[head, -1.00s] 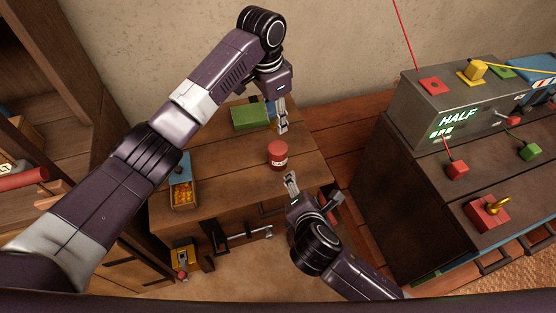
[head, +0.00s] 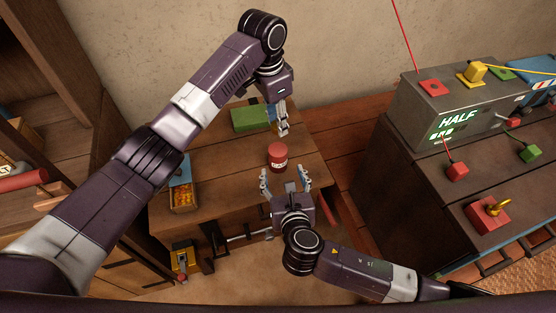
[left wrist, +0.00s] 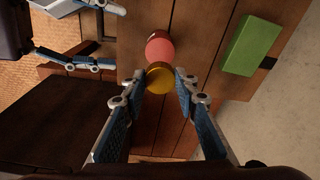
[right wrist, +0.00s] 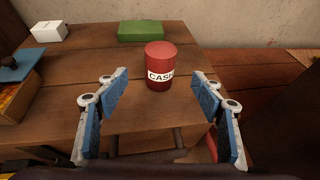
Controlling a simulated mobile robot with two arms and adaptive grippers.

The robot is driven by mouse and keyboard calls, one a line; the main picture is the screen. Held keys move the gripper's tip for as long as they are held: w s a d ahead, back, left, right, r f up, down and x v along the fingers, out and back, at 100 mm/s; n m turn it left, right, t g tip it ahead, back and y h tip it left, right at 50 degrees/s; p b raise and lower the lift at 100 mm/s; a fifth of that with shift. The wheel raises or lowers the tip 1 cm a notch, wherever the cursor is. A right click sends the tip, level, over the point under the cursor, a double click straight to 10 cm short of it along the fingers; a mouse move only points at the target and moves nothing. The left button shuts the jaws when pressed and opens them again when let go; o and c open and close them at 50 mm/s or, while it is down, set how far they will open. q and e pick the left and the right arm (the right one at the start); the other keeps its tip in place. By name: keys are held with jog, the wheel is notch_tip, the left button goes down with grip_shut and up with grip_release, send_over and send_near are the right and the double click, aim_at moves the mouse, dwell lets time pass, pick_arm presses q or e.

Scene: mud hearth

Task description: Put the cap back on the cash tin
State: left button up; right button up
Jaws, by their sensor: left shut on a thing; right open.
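The red cash tin (head: 278,154) stands upright on the wooden table; its white CASH label shows in the right wrist view (right wrist: 160,75). A round golden cap (left wrist: 160,78) is between my left fingertips, in the left wrist view. My left gripper (head: 283,127) is shut on it, above the table and behind the tin in the head view. The tin also shows just past the cap in the left wrist view (left wrist: 160,48). My right gripper (head: 284,178) is open at the table's front edge. Its fingers point at the tin, which is beyond their tips, not between them.
A green block (head: 250,117) lies at the back of the table (head: 225,160). A box of orange pieces (head: 183,196) with a blue part sits at the front left. A white box (right wrist: 48,32) shows in the right wrist view. A dark cabinet (head: 400,185) stands right.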

jog(key=x, duration=1.1)
grip_shut()
pick_arm(q)
send_over(277, 149)
jog(key=shift+s+f, duration=0.1)
jog(key=shift+f, duration=2.45)
